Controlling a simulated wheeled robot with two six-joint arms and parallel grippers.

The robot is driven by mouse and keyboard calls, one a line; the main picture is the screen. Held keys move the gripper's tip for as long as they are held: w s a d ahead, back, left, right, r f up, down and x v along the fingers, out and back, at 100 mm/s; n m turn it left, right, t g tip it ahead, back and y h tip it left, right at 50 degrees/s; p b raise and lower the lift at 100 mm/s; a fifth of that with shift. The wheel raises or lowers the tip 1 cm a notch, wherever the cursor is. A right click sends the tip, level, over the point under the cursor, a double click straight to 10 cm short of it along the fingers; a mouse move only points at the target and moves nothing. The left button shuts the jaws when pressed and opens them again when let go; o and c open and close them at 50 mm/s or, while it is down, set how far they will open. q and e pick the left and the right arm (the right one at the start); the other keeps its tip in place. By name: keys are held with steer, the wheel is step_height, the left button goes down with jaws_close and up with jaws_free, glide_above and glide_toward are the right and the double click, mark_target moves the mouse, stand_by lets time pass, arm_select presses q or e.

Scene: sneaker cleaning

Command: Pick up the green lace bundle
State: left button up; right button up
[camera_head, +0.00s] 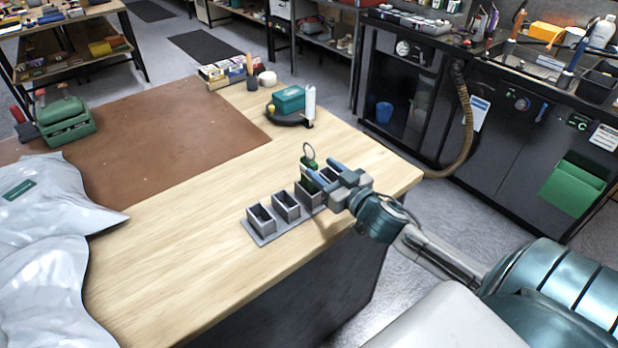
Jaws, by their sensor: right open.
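The green lace bundle (309,163), with a pale loop at its top, stands upright at the grey rack (254,235) of square compartments on the wooden table. Its lower part is hidden by my right gripper and the rack. My right gripper (320,170) reaches in from the right, low over the right end of the rack. Its two fingers are apart, with the bundle close by the fingertips. I cannot tell whether they touch it. The compartments at the left end of the rack look empty. My left gripper is not in view.
A brown mat (170,140) covers the table's far left. A teal box (288,99) and white bottle (309,103) stand behind the rack. The wood left of the rack is clear.

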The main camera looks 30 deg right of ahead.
mark_target(316, 168)
steer(key=shift+w+a+p, duration=0.15)
steer(key=shift+w+p, duration=0.35)
steer(key=shift+w, duration=0.15)
steer(key=w, duration=0.1)
steer(key=w+p, duration=0.1)
steer(key=shift+w+a+f, duration=0.15)
steer(key=shift+w+a, duration=0.15)
steer(key=shift+a, duration=0.05)
steer(key=shift+w+f, duration=0.15)
steer(key=shift+w, duration=0.55)
jaws_close()
